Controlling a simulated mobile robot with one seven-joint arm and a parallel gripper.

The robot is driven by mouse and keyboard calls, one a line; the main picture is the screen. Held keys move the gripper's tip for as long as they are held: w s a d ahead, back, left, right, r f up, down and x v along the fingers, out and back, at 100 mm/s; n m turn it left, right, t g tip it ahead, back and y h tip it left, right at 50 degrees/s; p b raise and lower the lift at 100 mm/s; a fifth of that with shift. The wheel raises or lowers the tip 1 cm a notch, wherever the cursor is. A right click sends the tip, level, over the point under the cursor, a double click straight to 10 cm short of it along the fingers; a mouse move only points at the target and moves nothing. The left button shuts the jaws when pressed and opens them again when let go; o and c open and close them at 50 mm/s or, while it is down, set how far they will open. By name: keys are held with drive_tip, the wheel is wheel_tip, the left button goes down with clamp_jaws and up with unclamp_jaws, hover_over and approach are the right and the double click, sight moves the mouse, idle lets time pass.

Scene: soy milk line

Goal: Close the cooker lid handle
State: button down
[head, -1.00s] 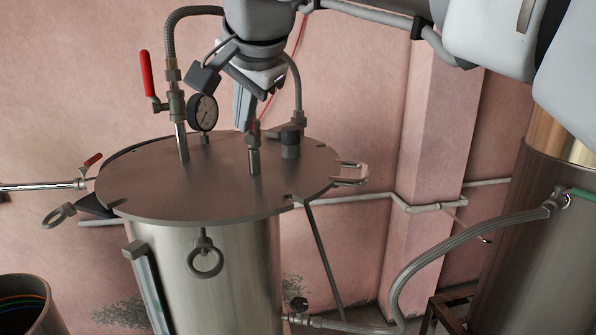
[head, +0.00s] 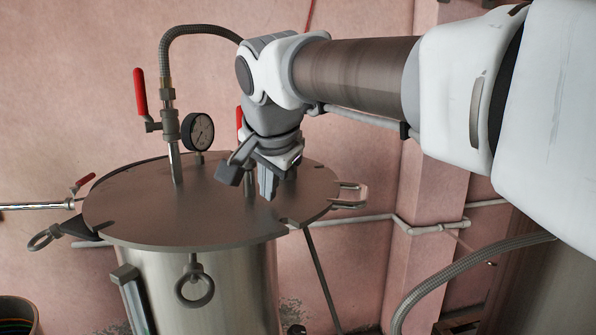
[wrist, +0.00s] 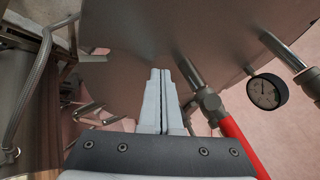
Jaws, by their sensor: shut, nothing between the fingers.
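The cooker is a steel pot (head: 225,285) with a flat round lid (head: 150,210) lying on it. Ring-ended clamp handles show at its rim: a front ring (head: 194,287) hanging down, a left ring (head: 40,240) sticking outward, and a right bracket handle (head: 350,195) sticking out. Which one the task means is unclear. My gripper (head: 267,190) points down over the right part of the lid, its fingers together and empty. In the wrist view the closed fingertips (wrist: 163,76) are in front of the lid underneath (wrist: 130,65). Contact cannot be told.
A valve with a red lever (head: 140,92) and a pressure gauge (head: 197,131) stand on the lid left of my gripper. Another red lever (wrist: 238,145) is close beside the fingers in the wrist view. A braided hose (head: 450,270) runs at the right.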

drive_tip(key=shift+w+a, duration=0.75)
drive_tip(key=shift+a, duration=0.2)
